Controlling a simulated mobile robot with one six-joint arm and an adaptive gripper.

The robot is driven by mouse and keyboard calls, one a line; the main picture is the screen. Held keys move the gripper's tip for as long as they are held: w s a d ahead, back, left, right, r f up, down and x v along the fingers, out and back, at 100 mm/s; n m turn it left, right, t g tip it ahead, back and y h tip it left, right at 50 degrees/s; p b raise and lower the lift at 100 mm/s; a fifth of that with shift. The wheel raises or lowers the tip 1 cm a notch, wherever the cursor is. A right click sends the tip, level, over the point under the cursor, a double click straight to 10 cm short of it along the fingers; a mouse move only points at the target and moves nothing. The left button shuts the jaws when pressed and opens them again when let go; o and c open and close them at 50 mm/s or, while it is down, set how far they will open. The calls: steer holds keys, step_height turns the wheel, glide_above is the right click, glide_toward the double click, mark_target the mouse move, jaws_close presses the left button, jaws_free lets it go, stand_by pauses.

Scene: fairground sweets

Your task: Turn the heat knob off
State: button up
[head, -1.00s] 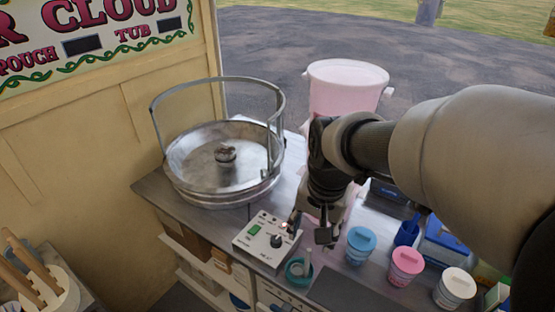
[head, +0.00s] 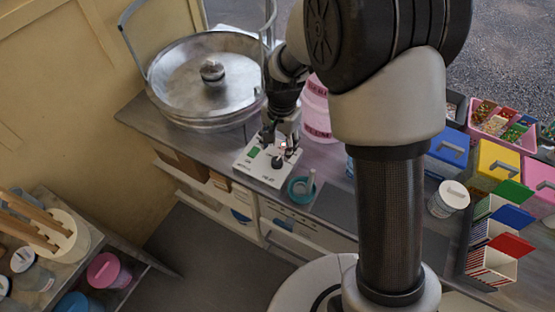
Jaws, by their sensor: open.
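The heat knob (head: 278,162) is a small black dial on the right part of a white control box (head: 256,173). A green switch (head: 253,152) sits to its left, and a small light glows beside the knob. My gripper (head: 281,142) points down over the back of the box, just above and behind the knob in the head view. Its jaws are open, with nothing seen between them. I cannot tell whether a finger touches the knob or box. The knob's pointer direction is too small to read.
A metal floss pan (head: 205,85) with a raised hoop stands behind the box. A teal round holder (head: 300,190) is close at its right. Pink tub (head: 316,110), coloured bins (head: 497,160) and striped boxes (head: 492,262) stand to the right. The floor in front is clear.

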mark_target(278, 160)
steer(key=f+b, duration=0.1)
steer(key=f, duration=0.6)
steer(key=shift+w+a+f+b, duration=0.15)
steer(key=shift+w+f+b, duration=0.05)
steer(key=shift+f+b, duration=0.2)
steer(key=shift+c, duration=0.2)
steer(key=c, duration=1)
steer(key=shift+c, duration=0.2)
steer(key=shift+n, duration=0.3)
steer(key=n, duration=0.5)
steer(key=shift+p, duration=0.4)
steer(key=n, duration=0.6)
steer(key=shift+g, duration=0.3)
steer(key=shift+n, duration=0.3)
